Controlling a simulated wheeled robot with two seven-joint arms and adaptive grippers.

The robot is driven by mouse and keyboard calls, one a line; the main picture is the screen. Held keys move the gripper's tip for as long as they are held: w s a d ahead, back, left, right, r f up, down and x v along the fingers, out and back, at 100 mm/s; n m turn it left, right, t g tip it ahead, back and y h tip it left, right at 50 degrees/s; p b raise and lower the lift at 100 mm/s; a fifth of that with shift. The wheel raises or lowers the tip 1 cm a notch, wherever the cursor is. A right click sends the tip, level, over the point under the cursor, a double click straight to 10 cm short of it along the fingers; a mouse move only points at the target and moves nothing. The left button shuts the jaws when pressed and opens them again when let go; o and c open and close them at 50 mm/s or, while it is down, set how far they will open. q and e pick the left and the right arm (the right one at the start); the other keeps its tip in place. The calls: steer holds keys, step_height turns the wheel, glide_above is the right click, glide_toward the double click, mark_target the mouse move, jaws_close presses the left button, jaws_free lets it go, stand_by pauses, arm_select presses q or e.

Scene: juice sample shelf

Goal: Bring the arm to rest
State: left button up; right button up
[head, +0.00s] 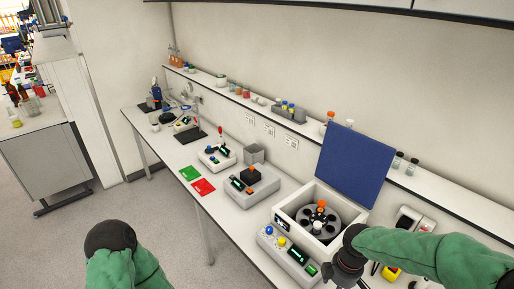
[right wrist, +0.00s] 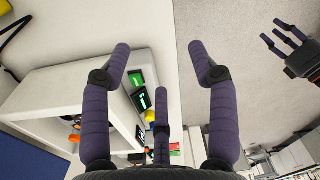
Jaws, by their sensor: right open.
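My right gripper (right wrist: 160,65) is open, its purple fingers spread with nothing between them. In the head view my right arm comes in from the right, and its dark wrist (head: 349,258) is in front of the white centrifuge (head: 277,211). The fingers are hard to make out there. My left arm (head: 120,266) is at the lower left, over the floor and away from the bench; its fingers are hidden in the head view. My left gripper (right wrist: 283,40) shows at the upper right of the right wrist view, fingers apart and empty.
The centrifuge's blue lid (head: 347,165) stands open over a dark rotor (head: 308,228) holding orange- and white-capped tubes. Green (head: 190,173) and red (head: 203,187) mats lie on the bench. Small devices stand behind, below a shelf (head: 240,98) of vials. The floor (head: 150,200) before the bench is clear.

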steer(key=s+a+f+m+y+b, duration=0.1)
steer(key=s+a+f+m+b, duration=0.2)
steer(key=f, duration=1)
steer(key=s+a+f+m+y+b, duration=0.1)
steer(key=s+a+f+m+b, duration=0.3)
steer(key=f, duration=1)
steer(key=s+a+f+m+y+b, duration=0.1)
steer(key=s+a+f+m+b, duration=0.3)
steer(key=f, duration=0.9)
steer(key=a+m+b, duration=0.2)
steer(key=m+b, duration=0.2)
steer(key=shift+s+f, duration=0.25)
steer(key=shift+f, duration=0.1)
